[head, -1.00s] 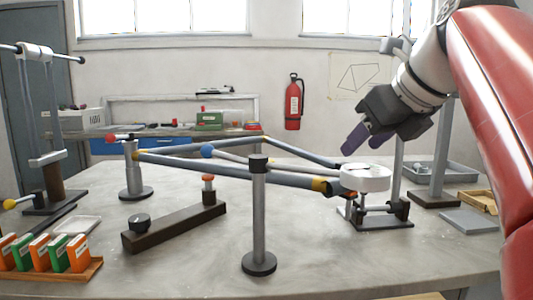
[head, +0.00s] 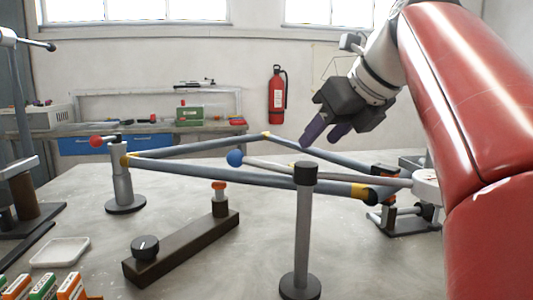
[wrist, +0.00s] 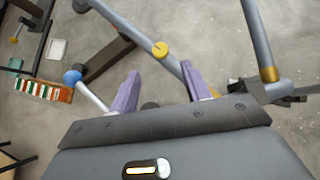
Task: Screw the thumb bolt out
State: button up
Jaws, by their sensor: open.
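My gripper (head: 322,139) is open and empty, its two purple fingers pointing down-left above the tube frame. In the wrist view, its fingers (wrist: 160,82) are spread above the frame and floor-grey tabletop. The frame (head: 215,172) is made of grey-blue tubes with yellow joints. A black knob with a white mark (head: 145,246) stands on a dark beam (head: 185,248), apart from my gripper. An orange-topped peg (head: 219,190) stands at the beam's other end. I cannot tell for certain which piece is the thumb bolt.
A dark-capped post (head: 302,240) stands in front of the frame. A blue ball (head: 235,158) on a pale rod lies across it. A white tray (head: 60,252) lies at left. My red arm covers the right side.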

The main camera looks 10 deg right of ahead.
jog(key=x, duration=0.7)
jog(key=shift+w+f, duration=0.25)
jog(key=shift+f, duration=0.05)
jog(key=c, duration=1)
